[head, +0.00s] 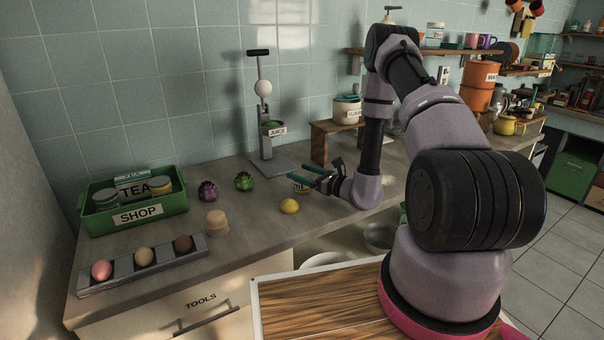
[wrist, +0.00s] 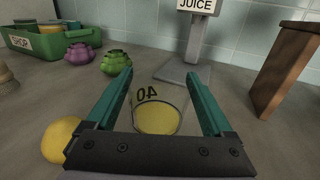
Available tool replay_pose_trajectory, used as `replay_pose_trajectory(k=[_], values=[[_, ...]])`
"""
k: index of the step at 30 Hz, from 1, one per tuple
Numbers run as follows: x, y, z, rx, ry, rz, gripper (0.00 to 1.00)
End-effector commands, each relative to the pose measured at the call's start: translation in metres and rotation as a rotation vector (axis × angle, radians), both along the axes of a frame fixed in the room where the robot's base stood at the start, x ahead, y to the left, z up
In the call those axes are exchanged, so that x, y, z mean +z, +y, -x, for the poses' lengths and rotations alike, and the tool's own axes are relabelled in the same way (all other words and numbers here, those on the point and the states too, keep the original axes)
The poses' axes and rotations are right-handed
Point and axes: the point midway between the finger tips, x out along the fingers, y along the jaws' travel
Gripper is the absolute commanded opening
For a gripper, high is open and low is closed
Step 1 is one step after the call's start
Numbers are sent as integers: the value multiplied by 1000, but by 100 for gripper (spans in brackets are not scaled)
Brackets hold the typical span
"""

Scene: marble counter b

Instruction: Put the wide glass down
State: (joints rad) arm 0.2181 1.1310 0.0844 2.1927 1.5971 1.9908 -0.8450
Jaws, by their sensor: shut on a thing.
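The wide glass (wrist: 157,112) is clear, with a "40" mark and yellow at its bottom. It stands upright between the teal fingers of my gripper (wrist: 158,82) in the wrist view. In the head view my gripper (head: 300,174) is low over the counter, shut on the glass (head: 301,187), which is mostly hidden behind the fingers. I cannot tell whether the glass's base touches the counter.
A lemon (head: 289,206) lies close by in front. A juice stand (head: 270,165) is behind. Green (head: 244,181) and purple (head: 208,191) items and a SHOP crate (head: 140,213) are left. A wooden riser (head: 330,140) is back right. Bare counter lies around the glass.

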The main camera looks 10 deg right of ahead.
Motion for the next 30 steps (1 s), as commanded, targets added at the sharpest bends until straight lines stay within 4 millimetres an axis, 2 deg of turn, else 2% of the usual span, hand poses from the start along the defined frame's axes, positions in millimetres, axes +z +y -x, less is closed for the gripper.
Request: replay_pose_trajectory(k=[2, 3, 4, 14, 17, 30], values=[[-2, 0, 0, 0, 0, 0, 17], [-3, 0, 0, 0, 0, 0, 90], [-3, 0, 0, 0, 0, 0, 100], [1, -1, 1, 0, 1, 1, 100], [0, -11, 11, -2, 2, 1, 100], [0, -68, 77, -5, 2, 1, 100]])
